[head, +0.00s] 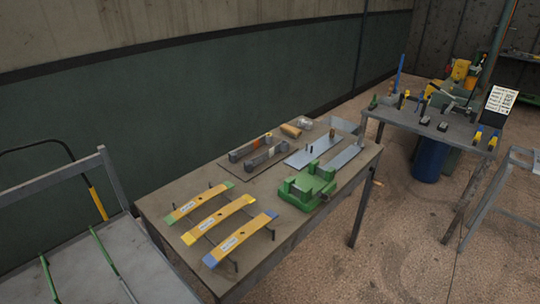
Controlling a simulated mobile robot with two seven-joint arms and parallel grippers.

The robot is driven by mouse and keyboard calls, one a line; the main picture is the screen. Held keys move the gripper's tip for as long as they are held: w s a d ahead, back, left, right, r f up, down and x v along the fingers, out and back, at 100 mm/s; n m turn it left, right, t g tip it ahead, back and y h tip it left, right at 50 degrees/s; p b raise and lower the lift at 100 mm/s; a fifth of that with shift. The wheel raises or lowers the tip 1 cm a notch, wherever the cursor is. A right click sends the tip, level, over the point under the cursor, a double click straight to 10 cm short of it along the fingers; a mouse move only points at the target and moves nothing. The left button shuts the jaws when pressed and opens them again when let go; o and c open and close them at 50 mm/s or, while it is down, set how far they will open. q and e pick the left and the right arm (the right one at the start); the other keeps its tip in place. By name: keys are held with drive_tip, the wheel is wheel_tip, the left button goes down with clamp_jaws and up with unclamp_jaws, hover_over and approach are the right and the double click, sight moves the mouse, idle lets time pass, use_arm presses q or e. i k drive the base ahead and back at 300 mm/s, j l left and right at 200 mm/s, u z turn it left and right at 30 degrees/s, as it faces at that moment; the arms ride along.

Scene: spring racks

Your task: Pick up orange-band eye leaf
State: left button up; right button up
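Three curved, tan-orange leaves lie side by side on dark pegs on the near part of the workbench (318,213) in the head view. The back leaf (213,195) has green ends. The middle leaf (226,213) has yellow or yellow-orange ends. The front leaf (249,232) has blue ends. Each carries a small white label, too small to read. I cannot tell for sure which is the orange-band eye leaf; the middle one's ends look closest to orange. No eye is clearly visible on any leaf. Neither of my grippers is in view.
A green vise-like fixture (307,187) stands right of the leaves. Behind are grey blocks (262,152) on a dark plate and flat metal plates (309,151). A grey rack with green rods (104,251) stands left. A tool table (437,128) stands back right, above a blue bin (430,160).

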sight(268, 137)
drive_tip(key=l+z, duration=0.1)
drive_tip(key=z, duration=0.45)
drive_tip(key=i+z, duration=0.1)
drive_tip(key=z, duration=0.4)
drive_tip(key=i+z, duration=0.1)
drive_tip(key=z, duration=1)
drive_tip(key=i+z, duration=0.15)
drive_tip(key=z, duration=0.4)
drive_tip(key=j+z, duration=0.1)
drive_tip(key=z, duration=0.4)
drive_tip(key=i+j+z, duration=0.1)
drive_tip(key=z, duration=1)
drive_tip(key=j+z, duration=0.2)
drive_tip(key=j, duration=0.95)
drive_tip(key=j+u, duration=0.15)
drive_tip(key=j, duration=0.9)
drive_tip(key=j+u, duration=0.35)
drive_tip(key=i+j+u, duration=0.1)
drive_tip(key=u, duration=0.3)
drive_tip(key=i+j+u, duration=0.1)
drive_tip(key=j+u, duration=0.35)
drive_tip(key=u, duration=1.65)
drive_tip(key=i+l, duration=0.05)
drive_tip(key=l, duration=0.05)
